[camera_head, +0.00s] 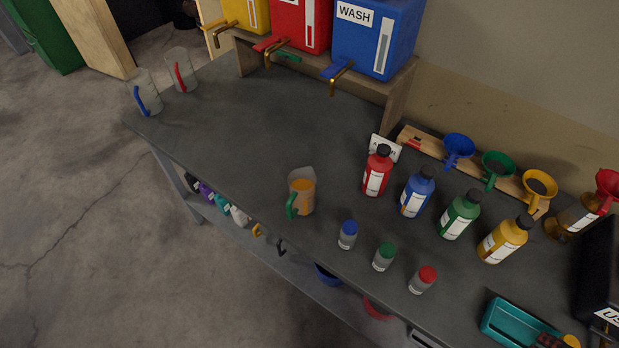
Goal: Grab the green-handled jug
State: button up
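The green-handled jug (303,193) stands upright near the front edge of the dark workbench (245,135), left of the bottles. It is clear and holds an orange liquid. Its green handle (291,205) faces the lower left, toward the front edge. My gripper is not in the head view, so its state and its place relative to the jug are not shown.
A blue-handled jug (147,94) and a red-handled jug (181,71) stand at the bench's far left end. Small capped jars, such as the blue-capped one (347,236), and a red bottle (377,172) stand right of the green-handled jug. Bench space to its left is clear.

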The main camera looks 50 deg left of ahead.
aim_at(302, 183)
jog(key=u, duration=2.05)
jog(key=i+j+z, duration=0.1)
jog(key=z, duration=0.3)
jog(key=i, duration=0.05)
